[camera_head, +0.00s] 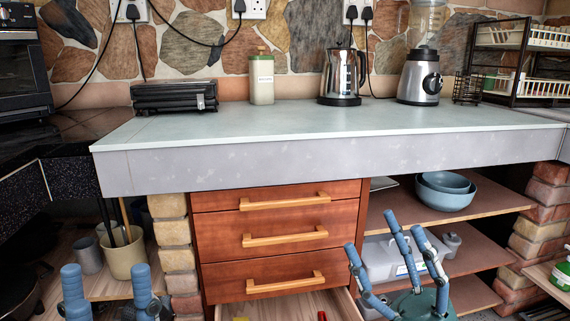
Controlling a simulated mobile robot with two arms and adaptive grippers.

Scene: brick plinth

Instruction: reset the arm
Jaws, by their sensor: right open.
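My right gripper (397,240) is at the lower right, in front of the open shelves. Its blue fingers point up and stand spread apart, with nothing between them. My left gripper (109,275) is at the lower left edge of the picture. Only two of its blue fingers show, upright and side by side; its base is cut off by the frame, so its opening cannot be judged. No object shows in it.
A pale worktop (330,128) runs across above both grippers. A wooden drawer front (285,240) stands between them, with an open drawer (280,303) at the bottom. Shelves (480,212) hold blue bowls (446,200). A beige pot (124,255) stands near my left gripper.

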